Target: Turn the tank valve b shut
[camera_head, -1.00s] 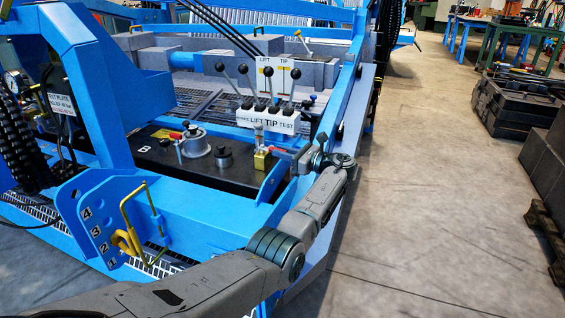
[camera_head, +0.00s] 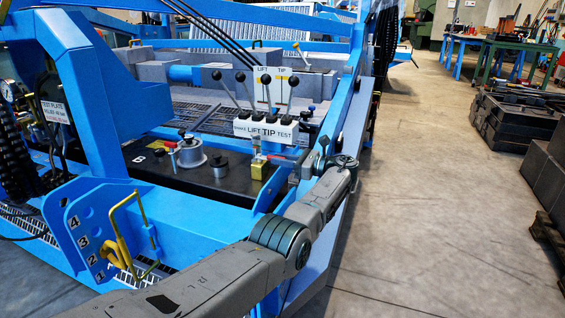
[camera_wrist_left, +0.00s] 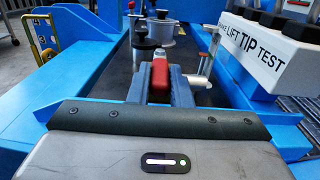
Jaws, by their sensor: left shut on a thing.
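Valve b, as I take it, is the brass block (camera_head: 260,170) with a red lever (camera_head: 281,157), near the right end of the black tank top (camera_head: 225,185). A letter B (camera_head: 138,160) is marked on the tank's left part. My left gripper (camera_head: 294,166) reaches in from the right end of the tank and is shut on the red lever. In the left wrist view the red lever (camera_wrist_left: 160,80) sits between the fingers of the gripper (camera_wrist_left: 160,92), which hide the brass body. The lever lies roughly level, pointing towards my gripper. My right gripper is not in view.
A silver filler cap (camera_head: 190,152) and a smaller dark cap (camera_head: 218,165) stand left of the valve. The white LIFT TIP TEST block (camera_head: 266,130) with black-knobbed levers is close behind. A blue frame rail (camera_head: 340,105) runs behind my wrist. Open floor (camera_head: 430,200) lies right.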

